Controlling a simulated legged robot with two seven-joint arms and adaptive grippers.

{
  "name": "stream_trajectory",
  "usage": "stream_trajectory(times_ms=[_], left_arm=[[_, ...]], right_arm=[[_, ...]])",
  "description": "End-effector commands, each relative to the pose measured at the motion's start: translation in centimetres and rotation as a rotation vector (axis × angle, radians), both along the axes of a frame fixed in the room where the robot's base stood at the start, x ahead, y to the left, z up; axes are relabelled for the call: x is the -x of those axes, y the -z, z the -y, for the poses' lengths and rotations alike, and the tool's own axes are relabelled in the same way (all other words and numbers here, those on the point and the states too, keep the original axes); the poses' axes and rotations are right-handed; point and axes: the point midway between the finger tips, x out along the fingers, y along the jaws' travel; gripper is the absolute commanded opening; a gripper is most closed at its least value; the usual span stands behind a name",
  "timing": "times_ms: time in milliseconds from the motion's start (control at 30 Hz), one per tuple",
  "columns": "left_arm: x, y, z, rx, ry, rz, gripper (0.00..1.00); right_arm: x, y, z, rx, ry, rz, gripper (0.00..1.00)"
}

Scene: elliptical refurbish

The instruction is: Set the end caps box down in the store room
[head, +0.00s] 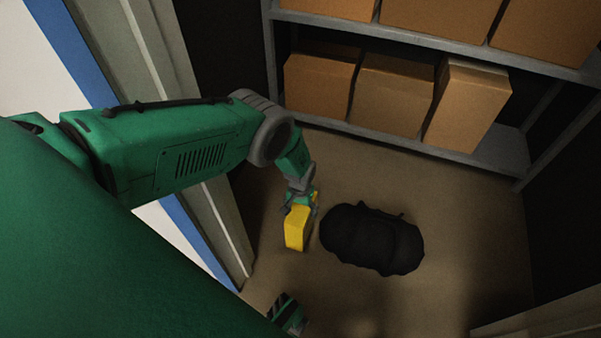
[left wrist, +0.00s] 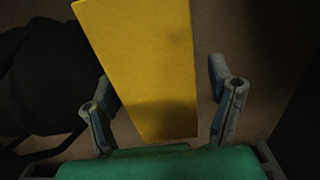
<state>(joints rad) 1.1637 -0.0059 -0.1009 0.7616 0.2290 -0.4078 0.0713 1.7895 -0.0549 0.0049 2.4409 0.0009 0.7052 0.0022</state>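The yellow end caps box (head: 297,230) is at floor level in the store room, left of a black bag. In the left wrist view the box (left wrist: 150,65) lies between the two fingers of my left gripper (left wrist: 160,82). The right finger stands clear of the box with a gap; the left finger is close to its side, and I cannot tell if it touches. In the head view my left gripper (head: 301,198) is at the far end of the box. The underside of the box is hidden.
A black bag (head: 372,238) lies on the floor just right of the box. A grey shelf (head: 400,141) with cardboard boxes (head: 392,101) stands at the back. A door frame (head: 222,215) is at left. Floor (head: 465,225) right of the bag is clear.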

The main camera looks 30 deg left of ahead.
Motion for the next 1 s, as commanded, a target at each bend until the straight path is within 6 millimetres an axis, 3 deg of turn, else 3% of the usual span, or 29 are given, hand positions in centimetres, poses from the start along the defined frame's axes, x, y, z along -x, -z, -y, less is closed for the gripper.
stream_trajectory(times_ms=[267, 700, 1000], left_arm=[[-0.1, -0.5, 0.1, -0.001, 0.001, 0.001, 0.75], [-0.1, -9.2, 0.0, 0.001, 0.000, 0.002, 0.75], [0.0, -12.1, 0.0, 0.001, 0.001, 0.000, 0.75]], right_arm=[[0.0, -0.2, 0.0, 0.000, 0.000, 0.000, 0.40], [0.0, -5.1, 0.0, 0.000, 0.000, 0.000, 0.40], [0.0, -6.2, 0.0, 0.000, 0.000, 0.000, 0.40]])
